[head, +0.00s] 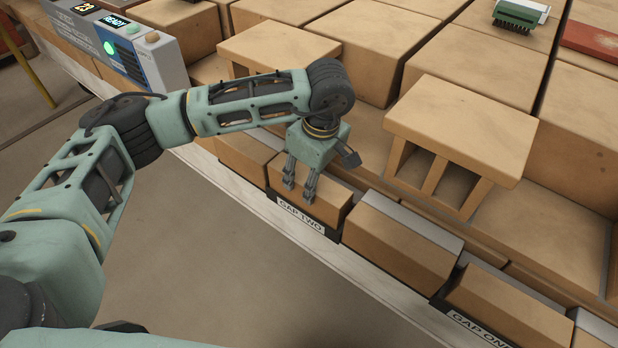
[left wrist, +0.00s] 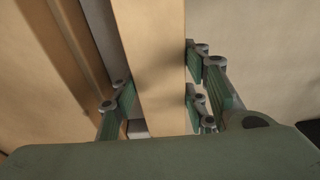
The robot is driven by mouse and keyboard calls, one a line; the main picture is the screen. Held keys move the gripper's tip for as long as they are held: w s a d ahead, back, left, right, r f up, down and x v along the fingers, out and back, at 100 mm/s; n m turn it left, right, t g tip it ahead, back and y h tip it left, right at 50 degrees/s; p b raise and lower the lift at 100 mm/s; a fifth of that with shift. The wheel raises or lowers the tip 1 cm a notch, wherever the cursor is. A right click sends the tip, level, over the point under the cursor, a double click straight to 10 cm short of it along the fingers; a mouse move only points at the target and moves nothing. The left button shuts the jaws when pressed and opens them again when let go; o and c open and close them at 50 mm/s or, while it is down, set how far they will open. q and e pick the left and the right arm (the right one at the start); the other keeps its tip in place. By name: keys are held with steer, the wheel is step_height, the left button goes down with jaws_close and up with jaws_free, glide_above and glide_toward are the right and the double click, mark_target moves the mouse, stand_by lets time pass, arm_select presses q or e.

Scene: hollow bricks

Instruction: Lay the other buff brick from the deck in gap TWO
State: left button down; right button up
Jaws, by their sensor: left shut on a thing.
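My left gripper (head: 301,188) points down at the front row, behind the GAP TWO label (head: 301,217). It is shut on a buff brick (head: 333,203), which sits at gap TWO between its neighbours. Whether the brick bears fully on the bed below cannot be told. In the left wrist view the fingers (left wrist: 157,100) lie on both sides of the buff brick's narrow strip (left wrist: 155,60). My right gripper is not in view.
A grey-topped brick (head: 400,243) stands right of gap TWO. Another brick (head: 510,303) stands behind the GAP ONE label (head: 481,330). A slab on webs (head: 465,130) rises close on the right. A control box (head: 130,50) reads READY. A green brush (head: 520,14) lies at the back.

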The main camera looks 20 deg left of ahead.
arm_select(q)
steer(key=shift+w+f, duration=0.1)
stand_by(0.3)
steer(key=c, duration=1.5)
jaws_free()
steer(key=shift+f, duration=0.1)
steer(key=shift+o, duration=2.4)
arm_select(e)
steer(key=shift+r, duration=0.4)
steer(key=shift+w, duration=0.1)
